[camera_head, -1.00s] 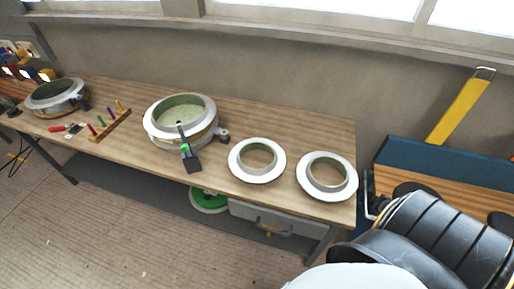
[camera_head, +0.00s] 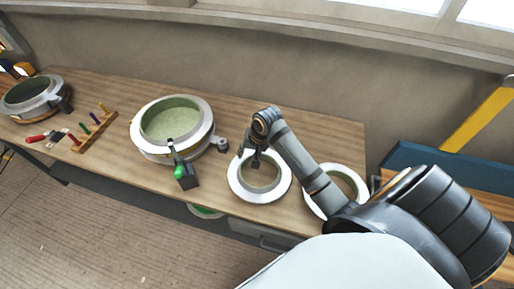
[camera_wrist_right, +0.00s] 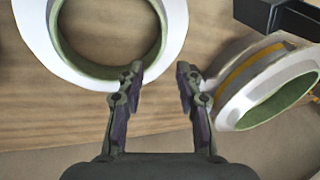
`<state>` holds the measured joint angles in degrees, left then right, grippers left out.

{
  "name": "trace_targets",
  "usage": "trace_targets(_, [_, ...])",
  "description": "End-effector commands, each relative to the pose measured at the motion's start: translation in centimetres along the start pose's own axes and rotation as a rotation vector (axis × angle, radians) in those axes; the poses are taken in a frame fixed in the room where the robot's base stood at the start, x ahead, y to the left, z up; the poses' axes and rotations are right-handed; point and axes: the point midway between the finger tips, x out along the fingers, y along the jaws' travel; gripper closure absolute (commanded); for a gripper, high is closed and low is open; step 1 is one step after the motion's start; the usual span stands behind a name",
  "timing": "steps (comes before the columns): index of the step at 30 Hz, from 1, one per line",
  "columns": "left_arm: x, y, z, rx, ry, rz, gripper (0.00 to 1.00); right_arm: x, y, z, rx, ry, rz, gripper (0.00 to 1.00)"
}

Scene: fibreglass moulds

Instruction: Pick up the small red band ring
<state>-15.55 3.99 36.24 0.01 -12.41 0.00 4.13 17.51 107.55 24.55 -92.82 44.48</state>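No red band can be made out on any ring. A small white flanged ring with a pale green inner edge (camera_head: 243,188) lies on the bench; it also shows in the right wrist view (camera_wrist_right: 173,22). A similar ring (camera_head: 355,178) lies to its right, partly hidden by my right arm. My right gripper (camera_head: 250,160) is over the back left part of the first ring. In the wrist view it (camera_wrist_right: 161,70) is open and empty, its fingertips by the ring's rim; contact cannot be told. My left gripper is not in view.
The wooden bench (camera_head: 318,128) holds a large white mould (camera_head: 202,110) with a black clamp (camera_head: 187,180) left of the ring. Its yellow-banded side (camera_wrist_right: 250,65) is near my right fingers. Farther left are a peg rack (camera_head: 95,135), a red-handled tool (camera_head: 37,138) and another mould (camera_head: 18,105).

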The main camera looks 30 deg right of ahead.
Motion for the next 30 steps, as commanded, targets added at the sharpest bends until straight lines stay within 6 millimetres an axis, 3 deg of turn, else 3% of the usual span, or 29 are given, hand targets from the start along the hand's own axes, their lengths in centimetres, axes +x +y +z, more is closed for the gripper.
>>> trace_targets(2, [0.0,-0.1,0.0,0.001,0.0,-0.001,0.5,-0.2,-0.6,0.5,0.005,-0.011,-0.012,0.64])
trace_targets(5, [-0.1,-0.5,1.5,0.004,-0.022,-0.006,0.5,0.2,-0.6,0.5,0.006,-0.012,-0.012,0.64])
trace_targets(9, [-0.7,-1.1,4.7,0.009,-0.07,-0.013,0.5,2.6,-0.6,0.6,0.007,-0.015,-0.01,0.64])
trace_targets(12, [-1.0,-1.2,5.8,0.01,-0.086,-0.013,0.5,4.2,-0.6,0.5,0.006,-0.013,-0.01,0.64])
trace_targets(16, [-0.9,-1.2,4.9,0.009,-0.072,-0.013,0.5,5.1,-0.5,0.5,0.005,-0.01,-0.009,0.64])
trace_targets(22, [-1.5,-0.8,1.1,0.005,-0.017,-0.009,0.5,6.3,-0.6,0.7,0.005,-0.013,-0.009,0.64])
trace_targets(25, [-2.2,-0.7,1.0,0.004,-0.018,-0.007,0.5,8.1,-0.6,0.8,0.005,-0.013,-0.008,0.64])
trace_targets(30, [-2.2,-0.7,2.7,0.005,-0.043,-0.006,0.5,10.2,-0.5,0.8,0.004,-0.01,-0.009,0.64])
